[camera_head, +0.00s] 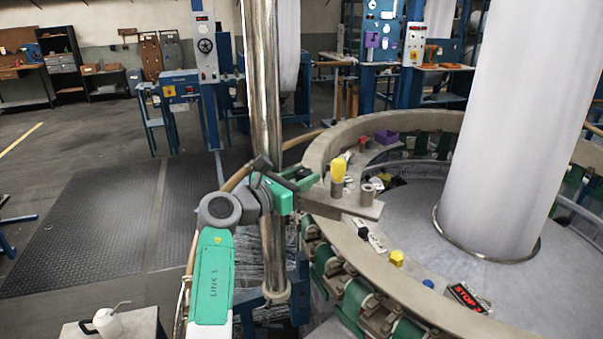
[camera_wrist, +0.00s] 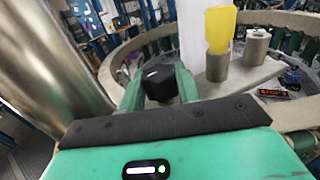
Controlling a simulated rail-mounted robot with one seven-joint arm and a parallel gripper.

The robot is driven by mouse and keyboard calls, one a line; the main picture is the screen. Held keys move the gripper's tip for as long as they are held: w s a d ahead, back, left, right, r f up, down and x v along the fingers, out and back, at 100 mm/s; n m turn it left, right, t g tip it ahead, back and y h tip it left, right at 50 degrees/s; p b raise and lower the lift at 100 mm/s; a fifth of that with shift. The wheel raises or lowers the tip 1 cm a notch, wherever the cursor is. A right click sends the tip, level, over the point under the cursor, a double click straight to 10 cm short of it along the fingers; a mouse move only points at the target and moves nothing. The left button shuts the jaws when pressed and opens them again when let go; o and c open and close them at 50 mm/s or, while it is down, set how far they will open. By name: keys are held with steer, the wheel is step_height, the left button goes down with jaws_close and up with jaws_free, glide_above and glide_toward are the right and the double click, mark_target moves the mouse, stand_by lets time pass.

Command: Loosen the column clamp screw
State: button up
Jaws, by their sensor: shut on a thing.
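In the wrist view, a black round knob (camera_wrist: 159,84), which looks like the column clamp screw's head, sits between the two green fingers of my gripper (camera_wrist: 160,92). The fingers are shut on it from both sides. The shiny metal column (camera_wrist: 45,70) stands close by on the left. In the head view, my gripper (camera_head: 304,180) is just right of the column (camera_head: 265,90), at the grey bracket plate (camera_head: 350,206). The screw's shaft and the clamp are hidden there by my arm and fingers.
A yellow-topped cylinder (camera_head: 338,169) and a short grey cylinder (camera_head: 367,193) stand on the plate, close right of my gripper. The loom's ring (camera_head: 430,298) carries a yellow knob (camera_head: 397,257) and a red-lit STOP display (camera_head: 467,297). A white can (camera_head: 107,322) stands front left.

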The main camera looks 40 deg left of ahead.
steer(key=n+y+p, duration=0.1)
steer(key=p, duration=0.2)
steer(key=r+y+p, duration=0.1)
steer(key=p, duration=0.3)
steer(key=shift+d+r+n+y, duration=0.25)
steer(key=shift+r+n+y, duration=0.05)
steer(key=shift+n+y, duration=0.1)
steer(key=n+y+p, duration=0.1)
steer(key=y+p, duration=0.1)
steer(key=p, duration=0.1)
steer(key=n+y+p, duration=0.1)
steer(key=y+p, duration=0.1)
steer(key=p, duration=0.2)
steer(key=shift+w+d+n+g, duration=0.1)
steer(key=shift+n+g, duration=0.3)
steer(key=n+g+y+p, duration=0.1)
steer(key=y+p, duration=0.1)
steer(key=n+g+y+p, duration=0.1)
steer(key=n+y+p, duration=0.1)
steer(key=shift+f+y+p, duration=0.35)
steer(key=shift+f+y, duration=0.05)
steer(key=shift+f+n+g+y, duration=0.25)
steer(key=shift+n+g+y, duration=0.75)
steer(key=shift+y, duration=0.1)
steer(key=shift+n+g+y, duration=0.5)
steer(key=shift+g+y, duration=0.1)
steer(key=o, duration=1)
steer(key=shift+f, duration=0.1)
